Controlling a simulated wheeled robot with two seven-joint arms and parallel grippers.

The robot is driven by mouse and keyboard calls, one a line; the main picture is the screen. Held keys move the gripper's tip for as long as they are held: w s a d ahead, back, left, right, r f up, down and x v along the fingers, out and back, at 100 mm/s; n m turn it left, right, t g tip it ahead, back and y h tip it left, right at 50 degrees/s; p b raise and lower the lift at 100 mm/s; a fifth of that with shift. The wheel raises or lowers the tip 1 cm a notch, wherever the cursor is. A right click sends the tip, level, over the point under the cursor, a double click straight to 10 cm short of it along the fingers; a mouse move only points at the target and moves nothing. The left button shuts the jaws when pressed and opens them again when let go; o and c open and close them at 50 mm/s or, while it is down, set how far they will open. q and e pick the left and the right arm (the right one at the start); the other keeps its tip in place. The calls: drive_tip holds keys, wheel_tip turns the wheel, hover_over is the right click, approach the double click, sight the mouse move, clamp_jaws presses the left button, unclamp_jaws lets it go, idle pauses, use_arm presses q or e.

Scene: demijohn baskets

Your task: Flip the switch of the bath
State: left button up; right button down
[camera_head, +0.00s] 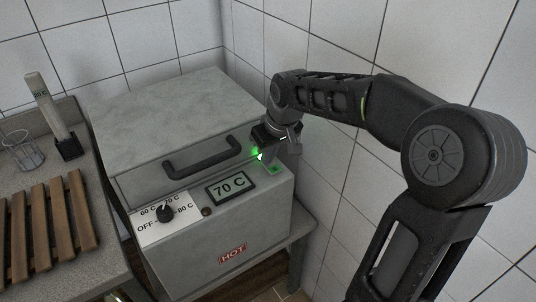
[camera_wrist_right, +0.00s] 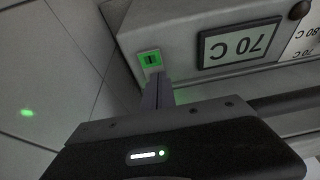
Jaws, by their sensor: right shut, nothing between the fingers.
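The bath (camera_head: 190,110) is a grey box with a closed lid and a dark handle (camera_head: 202,158). Its switch (camera_head: 276,169) is a small green-lit square at the right end of the sloping front panel. In the right wrist view, the switch (camera_wrist_right: 151,59) shows a dark rocker in a green plate. My right gripper (camera_head: 268,158) is shut and empty, just above and behind the switch. In the wrist view its fingers (camera_wrist_right: 158,82) end close to the switch plate; I cannot tell whether they touch it. My left gripper is out of view.
The display (camera_head: 230,188) reads 70 C, and a dial (camera_head: 164,213) sits left of it. A tiled wall is close on the right. On the left worktop are a wooden slatted rack (camera_head: 45,225), a wire holder (camera_head: 22,150) and a thermometer-like tube (camera_head: 45,100) in a stand.

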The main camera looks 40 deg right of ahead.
drive_tip(key=shift+w+f, duration=0.15)
drive_tip(key=shift+f, duration=0.2)
drive_tip(key=shift+r, duration=0.1)
drive_tip(key=shift+s, duration=0.2)
drive_tip(key=shift+s, duration=0.15)
drive_tip(key=shift+s+b, duration=0.3)
drive_tip(key=shift+s, duration=0.3)
